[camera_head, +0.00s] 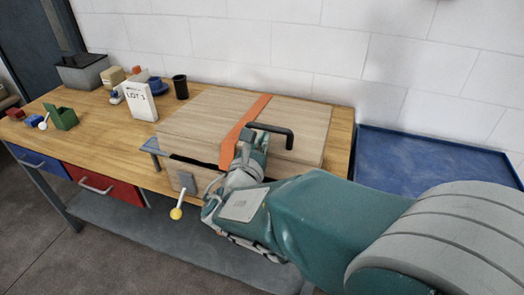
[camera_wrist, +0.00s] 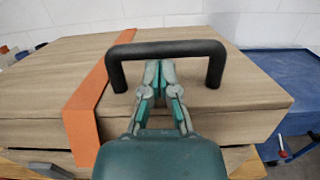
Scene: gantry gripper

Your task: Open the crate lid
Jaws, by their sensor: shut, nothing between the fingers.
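The crate is a wooden box with a flat wood-grain lid (camera_head: 189,123) and an orange band (camera_head: 247,119) running over it. The lid lies level on the crate, with a dark gap showing along part of the front edge in the head view. A black bar handle (camera_head: 288,136) stands on the lid; it spans the wrist view (camera_wrist: 215,62). My gripper (camera_head: 247,137) is at the handle, its fingertips shut just under the bar in the wrist view (camera_wrist: 160,66). Nothing is between the fingers. I cannot tell whether the fingers touch the bar.
A metal latch with a yellow knob (camera_head: 176,213) hangs at the crate's front. A LOT 1 sign (camera_head: 141,101), black cup (camera_head: 180,87), green holder (camera_head: 62,117) and grey bin (camera_head: 82,73) stand on the workbench left. A blue surface (camera_head: 420,160) lies right; a white wall stands behind.

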